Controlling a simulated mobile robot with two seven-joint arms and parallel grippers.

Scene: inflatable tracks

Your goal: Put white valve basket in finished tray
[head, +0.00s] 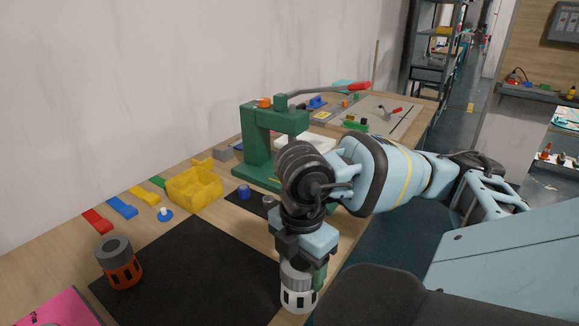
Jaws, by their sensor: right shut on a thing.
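My right gripper (308,262) points down at the near edge of the table and is shut on the white valve basket (296,297). The basket is a white cylinder with dark slots and a grey upper ring. It is upright beside the right edge of the black mat; I cannot tell if its base touches the table. A white tray (306,142) shows partly behind the green press and my right arm. No label marks it as the finished tray. My left gripper is not in view.
An orange slotted cylinder (122,268) with a grey top stands on the left of the black mat (200,270). A yellow bin (195,188) and a green press (258,145) stand farther back. Coloured strips lie along the wall. The mat's middle is clear.

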